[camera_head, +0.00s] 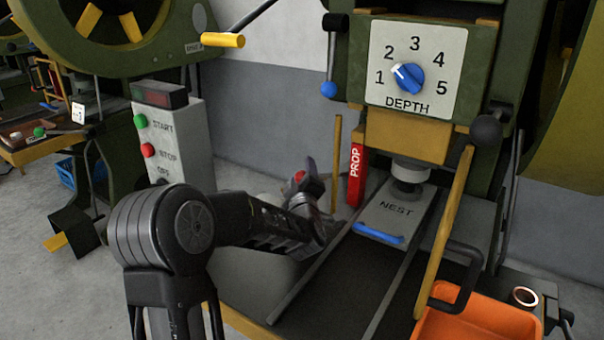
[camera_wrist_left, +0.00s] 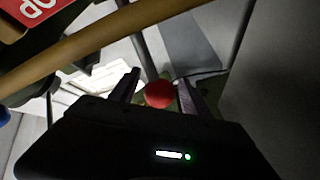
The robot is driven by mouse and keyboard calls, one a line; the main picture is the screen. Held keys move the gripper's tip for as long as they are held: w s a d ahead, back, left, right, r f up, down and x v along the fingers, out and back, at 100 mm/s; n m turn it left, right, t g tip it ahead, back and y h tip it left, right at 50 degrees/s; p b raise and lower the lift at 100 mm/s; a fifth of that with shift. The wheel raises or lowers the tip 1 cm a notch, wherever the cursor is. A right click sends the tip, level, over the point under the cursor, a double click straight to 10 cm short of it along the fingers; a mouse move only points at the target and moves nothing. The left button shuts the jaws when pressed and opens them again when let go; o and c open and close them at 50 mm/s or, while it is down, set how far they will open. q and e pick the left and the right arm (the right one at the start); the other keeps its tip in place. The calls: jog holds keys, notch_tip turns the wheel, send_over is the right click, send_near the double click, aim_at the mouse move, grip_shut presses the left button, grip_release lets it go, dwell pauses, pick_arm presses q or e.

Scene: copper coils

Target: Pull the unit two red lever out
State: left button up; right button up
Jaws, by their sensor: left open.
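The red ball knob (camera_head: 299,176) of a lever shows at my left gripper in the head view. In the left wrist view the red knob (camera_wrist_left: 159,94) lies between the two dark fingers, with a grey rod behind it. My left gripper (camera_head: 303,172) is open around the knob, with visible gaps at its sides. Most of the lever is hidden by my arm and gripper in the head view. I see no unit number on this machine. My right gripper is not in view.
A yellow post (camera_head: 337,165) and a red PROP bar (camera_head: 357,176) stand close right of the gripper. A START/STOP pedestal (camera_head: 181,150) is behind my arm. The NEST plate (camera_head: 397,209) has a blue handle. An orange bin (camera_head: 470,325) stands at lower right.

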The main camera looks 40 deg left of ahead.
pick_arm(q)
jog(key=shift+w+a, duration=0.45)
jog(key=shift+w, duration=0.05)
grip_shut()
dwell(0.3)
dwell(0.8)
